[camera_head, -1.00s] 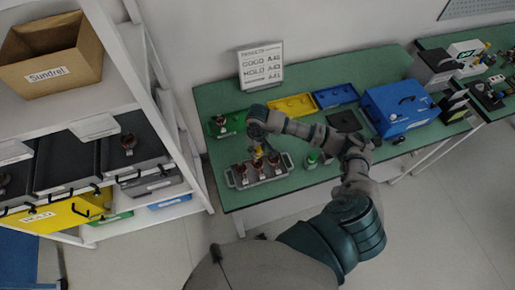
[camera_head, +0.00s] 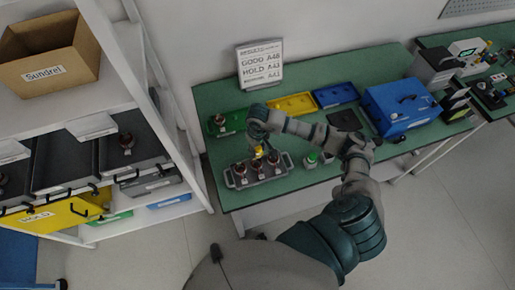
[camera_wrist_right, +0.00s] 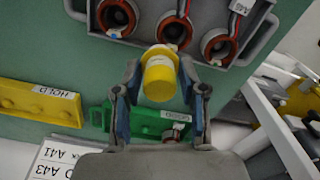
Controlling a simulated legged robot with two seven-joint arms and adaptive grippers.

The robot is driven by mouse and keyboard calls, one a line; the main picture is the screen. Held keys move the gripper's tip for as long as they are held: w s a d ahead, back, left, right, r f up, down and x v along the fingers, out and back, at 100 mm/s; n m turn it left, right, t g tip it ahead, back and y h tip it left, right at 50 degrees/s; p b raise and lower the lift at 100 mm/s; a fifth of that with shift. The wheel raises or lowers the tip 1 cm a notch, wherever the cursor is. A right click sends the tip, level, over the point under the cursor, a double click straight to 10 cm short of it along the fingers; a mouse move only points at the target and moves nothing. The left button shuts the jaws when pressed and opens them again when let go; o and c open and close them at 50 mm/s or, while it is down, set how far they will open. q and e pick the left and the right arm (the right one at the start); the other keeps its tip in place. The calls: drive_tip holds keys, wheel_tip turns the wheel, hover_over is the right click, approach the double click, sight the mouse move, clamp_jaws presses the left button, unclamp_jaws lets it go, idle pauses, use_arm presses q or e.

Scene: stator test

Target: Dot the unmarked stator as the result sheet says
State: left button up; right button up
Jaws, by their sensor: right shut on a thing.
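My right gripper (camera_head: 258,147) is over the grey tray (camera_head: 230,181) on the green bench. It is shut on a yellow cylindrical marker (camera_wrist_right: 159,78), which sits between the two fingers in the wrist view. Three copper-ringed stators stand in the tray: one at the left (camera_wrist_right: 117,15), one in the middle (camera_wrist_right: 174,31) and one at the right (camera_wrist_right: 218,46). The marker's end overlaps the near edge of the middle stator; contact cannot be told. The result sheet (camera_head: 259,64) stands at the back, with GOOD, HOLD and a third line. My left gripper is not in view.
A green bin (camera_head: 226,123) holding a stator, a yellow bin (camera_head: 291,105) and a blue bin (camera_head: 337,95) line the back. A blue case (camera_head: 400,106) is farther right. Shelving (camera_head: 150,90) is at left.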

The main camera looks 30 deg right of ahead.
drive_tip(key=r, duration=0.2)
drive_tip(key=r+p, duration=0.1)
drive_tip(key=shift+d+r, duration=0.15)
drive_tip(key=shift+d, duration=0.15)
drive_tip(key=shift+r, duration=0.7)
drive_tip(key=shift+a+r+p, duration=0.2)
drive_tip(key=shift+r+p, duration=0.15)
drive_tip(key=shift+r, duration=0.1)
drive_tip(key=shift+d, duration=0.1)
